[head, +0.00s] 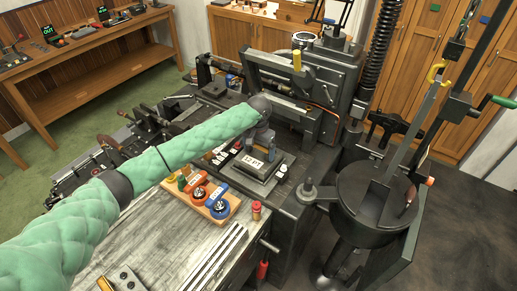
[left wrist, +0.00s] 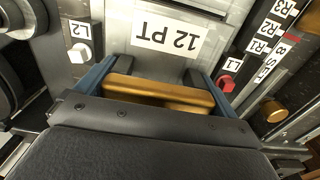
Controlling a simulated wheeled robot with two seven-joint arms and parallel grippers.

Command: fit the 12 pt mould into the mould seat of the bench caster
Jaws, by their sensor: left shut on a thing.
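The 12 pt mould (head: 253,178) is a dark block with a white "12 PT" label, on or just above the dark bed of the bench caster (head: 290,190). My left gripper (head: 262,147) is shut on its brass handle. In the left wrist view, the blue fingers of my left gripper (left wrist: 160,88) flank the brass bar (left wrist: 160,92), and the label (left wrist: 172,38) reads upside down. The seat under the mould is hidden, so I cannot tell whether the mould rests fully in it. My right gripper is not in view.
A white knob (left wrist: 82,52) marked L2 and a red knob (left wrist: 227,83) marked L1 flank the handle. A wooden rack (head: 222,207) with orange and blue round pieces stands in front. A dark round pot (head: 375,195) is at the right, with a tall frame (head: 290,80) behind.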

